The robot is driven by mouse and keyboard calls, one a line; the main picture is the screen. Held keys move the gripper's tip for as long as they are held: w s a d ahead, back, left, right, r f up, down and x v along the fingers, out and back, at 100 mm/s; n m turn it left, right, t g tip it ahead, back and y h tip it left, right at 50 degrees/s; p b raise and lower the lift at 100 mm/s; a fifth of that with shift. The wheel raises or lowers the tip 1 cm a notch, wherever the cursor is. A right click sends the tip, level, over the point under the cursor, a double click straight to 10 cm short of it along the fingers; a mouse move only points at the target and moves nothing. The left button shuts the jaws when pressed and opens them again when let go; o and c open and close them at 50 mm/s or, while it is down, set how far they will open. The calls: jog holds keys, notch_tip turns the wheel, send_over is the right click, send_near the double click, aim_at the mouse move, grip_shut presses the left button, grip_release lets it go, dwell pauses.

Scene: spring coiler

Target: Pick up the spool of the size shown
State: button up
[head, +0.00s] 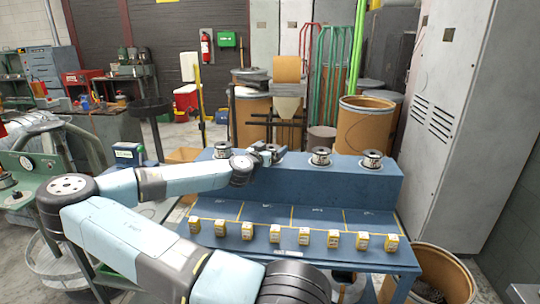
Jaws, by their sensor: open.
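Several wire spools stand in a row on the raised blue step (340,185) of a blue bench. The rightmost spool (371,158) and the spool to its left (320,156) are upright and in clear view. A third spool (277,149) is partly hidden by my gripper (268,154). The leftmost spool (222,149) stands behind my forearm. My gripper is open, beside the third spool; I cannot tell whether it touches it. No size marking is readable.
A row of small yellow-and-white boxes (303,236) lines the bench's lower front, below yellow-lined sections. A tall grey cabinet (463,110) stands close on the right. Cardboard drums (362,128) stand behind the bench. Green machinery (40,165) is at the left.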

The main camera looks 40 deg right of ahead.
jog(key=shift+c, duration=0.3)
jog(key=c, duration=1.3)
jog(key=shift+r, duration=0.1)
